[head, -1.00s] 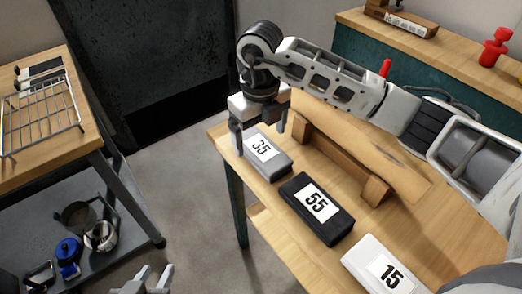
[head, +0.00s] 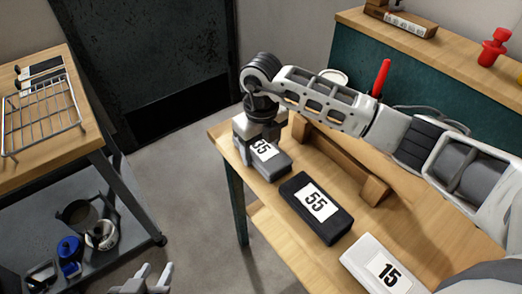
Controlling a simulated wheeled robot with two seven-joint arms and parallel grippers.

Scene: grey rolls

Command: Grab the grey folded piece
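The grey folded piece (head: 273,160) lies at the far left end of the wooden table and bears a white label reading 35. My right gripper (head: 262,147) is lowered over its far end. Its fingers look spread, one at the piece's left edge; the other is partly hidden, and I cannot tell whether they touch the piece. My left gripper (head: 154,278) is at the bottom edge of the view, open and empty, away from the table.
A black piece labelled 55 (head: 333,224) and a white piece labelled 15 (head: 361,259) lie nearer on the same table (head: 278,225). A wooden rail (head: 342,160) runs behind them. A shelf with a wire rack (head: 40,115) and pots stands left.

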